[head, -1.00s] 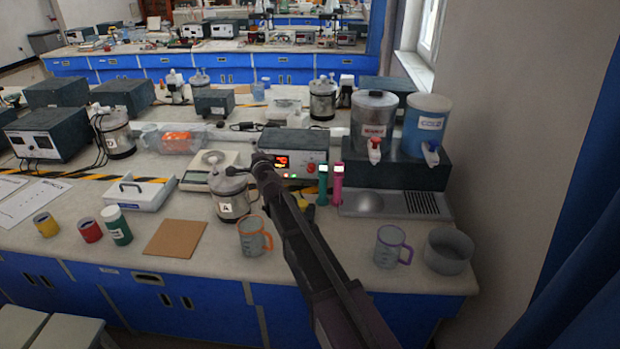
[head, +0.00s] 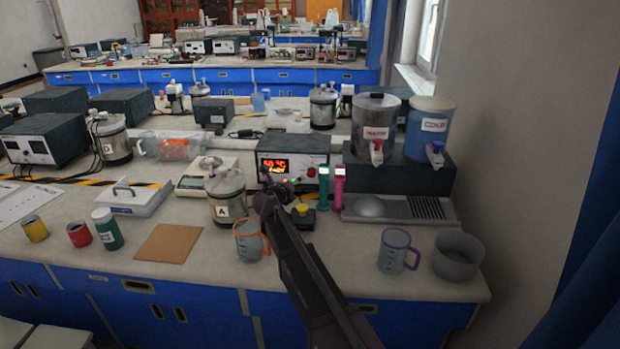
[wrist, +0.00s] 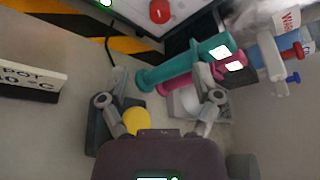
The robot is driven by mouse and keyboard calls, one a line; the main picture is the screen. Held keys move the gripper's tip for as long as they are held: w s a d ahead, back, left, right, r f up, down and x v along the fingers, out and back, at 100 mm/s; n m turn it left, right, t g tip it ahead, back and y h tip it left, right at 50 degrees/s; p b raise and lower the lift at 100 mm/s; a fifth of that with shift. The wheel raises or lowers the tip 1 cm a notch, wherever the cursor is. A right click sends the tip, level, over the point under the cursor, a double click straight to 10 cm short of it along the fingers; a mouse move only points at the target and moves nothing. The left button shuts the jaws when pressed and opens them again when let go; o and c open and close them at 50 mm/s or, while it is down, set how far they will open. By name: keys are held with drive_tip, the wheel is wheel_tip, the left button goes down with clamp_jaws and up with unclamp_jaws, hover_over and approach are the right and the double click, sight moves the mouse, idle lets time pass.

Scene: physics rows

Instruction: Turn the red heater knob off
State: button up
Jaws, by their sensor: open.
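The red heater knob (head: 311,172) is on the right of the front panel of a grey control box (head: 322,161) with a lit orange display. In the wrist view the red knob (wrist: 159,11) is at the top edge, partly cut off, beyond my fingertips. My gripper (head: 268,184) is in front of the box and below its display in the head view. In the wrist view my gripper (wrist: 162,75) has its two fingers spread with nothing held between them. The knob is apart from both fingers. Its pointer setting is too small to read.
A teal cylinder (wrist: 185,67) and a pink cylinder (head: 339,186) stand right of the box, close to my right finger. A yellow button (head: 302,209) on a dark base lies under my gripper. Pot A (head: 226,196) and an orange-rimmed mug (head: 248,241) stand left of my arm.

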sight(310, 174)
drive_tip(key=shift+w, duration=0.1)
drive_tip(key=b+x, duration=0.3)
drive_tip(key=x, duration=1)
drive_tip(key=shift+w+b, duration=0.25)
drive_tip(key=shift+b, duration=0.05)
clamp_jaws()
idle(0.3)
